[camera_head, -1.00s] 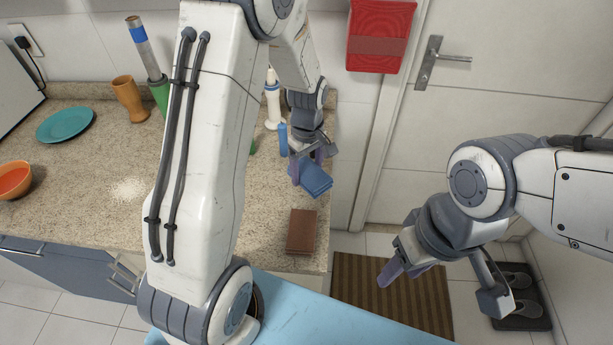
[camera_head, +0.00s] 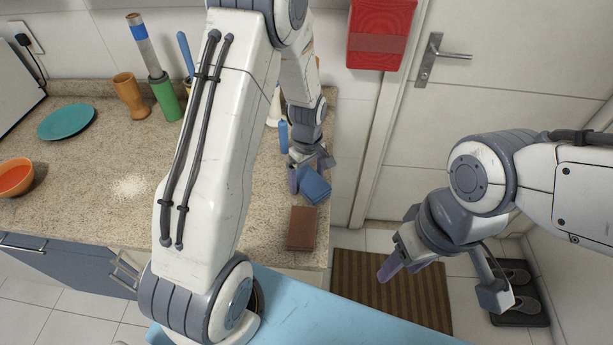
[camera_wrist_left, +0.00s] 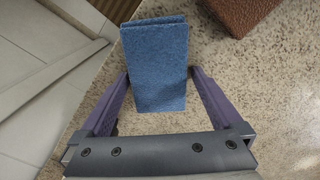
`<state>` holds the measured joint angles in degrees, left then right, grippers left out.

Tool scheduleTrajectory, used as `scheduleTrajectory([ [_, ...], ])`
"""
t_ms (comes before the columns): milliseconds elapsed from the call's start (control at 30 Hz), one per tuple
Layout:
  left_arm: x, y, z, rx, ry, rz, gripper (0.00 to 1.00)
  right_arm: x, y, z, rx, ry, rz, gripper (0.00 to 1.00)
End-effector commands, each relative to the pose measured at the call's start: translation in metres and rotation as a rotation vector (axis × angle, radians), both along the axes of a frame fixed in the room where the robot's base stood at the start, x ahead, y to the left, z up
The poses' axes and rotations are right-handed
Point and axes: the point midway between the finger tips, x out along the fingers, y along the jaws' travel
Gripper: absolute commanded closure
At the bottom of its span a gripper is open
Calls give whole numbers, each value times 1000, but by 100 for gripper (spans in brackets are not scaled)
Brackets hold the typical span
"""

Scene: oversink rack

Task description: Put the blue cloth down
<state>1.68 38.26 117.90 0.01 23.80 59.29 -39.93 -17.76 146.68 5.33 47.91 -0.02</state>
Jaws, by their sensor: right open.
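The blue cloth (camera_head: 315,187) is a folded rectangular pad at the counter's right end, behind the brown block. In the left wrist view the blue cloth (camera_wrist_left: 157,65) lies between the fingers, tilted, with its thick folded edge at the top. My left gripper (camera_head: 310,171) is over it, with the fingers spread; in the left wrist view its fingers (camera_wrist_left: 160,75) stand on either side of the cloth, with gaps beside its lower part. Whether the cloth lies flat on the counter is hard to tell. My right gripper (camera_head: 405,262) is open and empty, right of the counter.
A brown block (camera_head: 302,228) lies on the counter (camera_head: 90,175) in front of the cloth. A blue bottle (camera_head: 283,135) stands close behind my left gripper.

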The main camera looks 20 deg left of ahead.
Motion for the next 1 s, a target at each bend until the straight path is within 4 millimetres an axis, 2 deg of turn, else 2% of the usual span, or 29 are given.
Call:
scheduleTrajectory([
  [167,0,0,7,0,-1,0,0,0,0,2,0,0,0,50],
  [267,1,0,19,1,-5,0,0,0,0,-1,0,0,0,50],
  [600,1,0,91,0,-7,0,0,0,0,-10,0,0,0,50],
  [833,0,-1,120,0,-4,-3,0,0,0,-12,0,0,0,50],
  [933,-9,-16,130,-3,-5,-85,0,0,0,-12,0,0,0,50],
  [1000,-27,-43,142,-9,-13,-243,0,0,0,-12,0,0,0,50],
])
